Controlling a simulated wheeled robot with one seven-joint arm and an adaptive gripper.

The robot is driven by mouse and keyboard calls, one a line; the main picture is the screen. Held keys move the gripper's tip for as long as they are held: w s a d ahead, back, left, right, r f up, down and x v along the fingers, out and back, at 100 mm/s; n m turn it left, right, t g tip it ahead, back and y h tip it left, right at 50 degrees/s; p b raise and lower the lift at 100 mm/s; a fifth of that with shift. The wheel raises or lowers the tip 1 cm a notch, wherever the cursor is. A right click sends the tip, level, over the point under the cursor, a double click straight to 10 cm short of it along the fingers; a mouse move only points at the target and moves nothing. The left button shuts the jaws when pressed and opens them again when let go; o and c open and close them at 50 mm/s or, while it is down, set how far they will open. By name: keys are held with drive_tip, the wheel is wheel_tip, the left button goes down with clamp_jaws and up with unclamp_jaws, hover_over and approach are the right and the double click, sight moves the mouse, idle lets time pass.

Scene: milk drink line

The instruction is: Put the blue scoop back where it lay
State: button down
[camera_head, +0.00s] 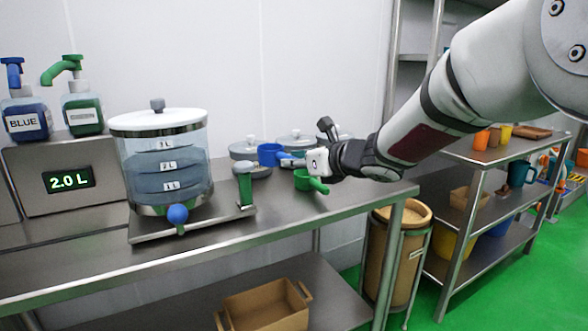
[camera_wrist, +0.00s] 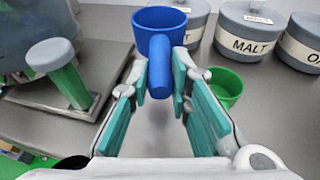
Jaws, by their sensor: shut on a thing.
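The blue scoop (camera_head: 269,154) is held by my gripper (camera_head: 303,160) above the steel table, near the lidded tins. In the wrist view the scoop (camera_wrist: 160,30) shows its cup pointing away from me and its handle between the teal pads of my gripper (camera_wrist: 160,82). My gripper is shut on the handle. A green scoop (camera_head: 309,182) lies on the table just below and beside my gripper. It also shows in the wrist view (camera_wrist: 226,86), to the right of the blue scoop, partly hidden by a finger.
A clear tank (camera_head: 165,165) with a blue tap knob stands left, beside a green post (camera_head: 244,188). Lidded tins, one marked MALT (camera_wrist: 249,35), stand at the back. Pump bottles (camera_head: 83,107) are far left. The table (camera_head: 290,217) has bare room in front of the green scoop.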

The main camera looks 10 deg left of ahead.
drive_tip(key=b, duration=0.3)
hover_over(296, 207)
drive_tip(key=shift+a+f, duration=0.1)
drive_tip(key=shift+f, duration=2.4)
wheel_tip(296, 207, down, 4)
drive_tip(key=b, duration=0.4)
drive_tip(key=shift+r+b, duration=0.25)
drive_tip(key=shift+b, duration=0.05)
drive_tip(key=c, duration=1.4)
unclamp_jaws()
drive_tip(key=shift+o, duration=0.5)
drive_tip(key=o, duration=0.5)
drive_tip(key=shift+r, duration=0.15)
